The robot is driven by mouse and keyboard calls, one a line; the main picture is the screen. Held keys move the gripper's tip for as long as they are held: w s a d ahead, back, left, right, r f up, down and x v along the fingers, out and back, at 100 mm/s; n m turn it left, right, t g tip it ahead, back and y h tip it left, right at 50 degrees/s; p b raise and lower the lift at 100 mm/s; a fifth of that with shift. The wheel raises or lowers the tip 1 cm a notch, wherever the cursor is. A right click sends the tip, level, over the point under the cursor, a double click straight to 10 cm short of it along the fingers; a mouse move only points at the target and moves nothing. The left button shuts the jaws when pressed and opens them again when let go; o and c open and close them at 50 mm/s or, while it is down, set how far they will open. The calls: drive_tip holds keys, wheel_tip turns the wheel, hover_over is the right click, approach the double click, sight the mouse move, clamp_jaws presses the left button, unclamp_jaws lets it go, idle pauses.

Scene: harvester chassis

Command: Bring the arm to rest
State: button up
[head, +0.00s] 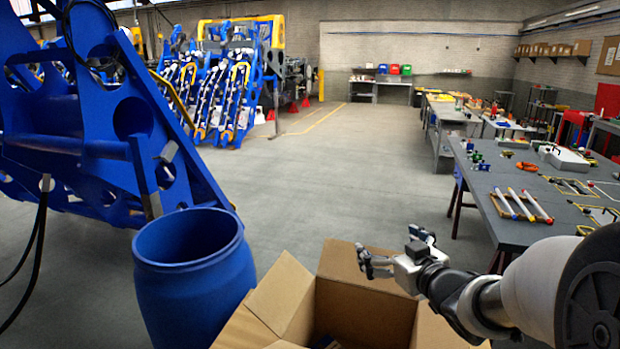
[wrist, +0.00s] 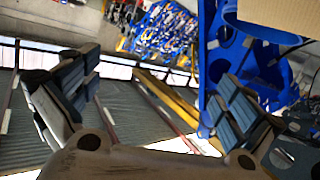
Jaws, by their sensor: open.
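My gripper (head: 375,262) is above the right side of an open cardboard box in the head view. Its fingers point left. In the wrist view my gripper (wrist: 150,115) shows its two padded fingers wide apart, with nothing between them. It is open and empty. My arm reaches in from the lower right of the head view.
The open cardboard box (head: 285,295) stands at the front, with a blue barrel (head: 195,285) to its left. A blue chassis frame (head: 110,110) fills the left side. A grey workbench (head: 480,190) with tools is at the right. The middle floor is clear.

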drive_tip(key=s+d+m+g+h, duration=0.35)
drive_tip(key=s+h, duration=0.25)
drive_tip(key=s, duration=0.8)
drive_tip(key=s+a+f+g+y, duration=0.1)
drive_tip(key=s+a+f+g, duration=0.1)
drive_tip(key=s, duration=0.9)
drive_tip(key=s+a+f+m+g+y, duration=0.1)
drive_tip(key=s+a+g, duration=0.4)
drive_tip(key=s, duration=0.5)
drive_tip(key=shift+s+f, duration=0.4)
drive_tip(key=shift+f, duration=0.5)
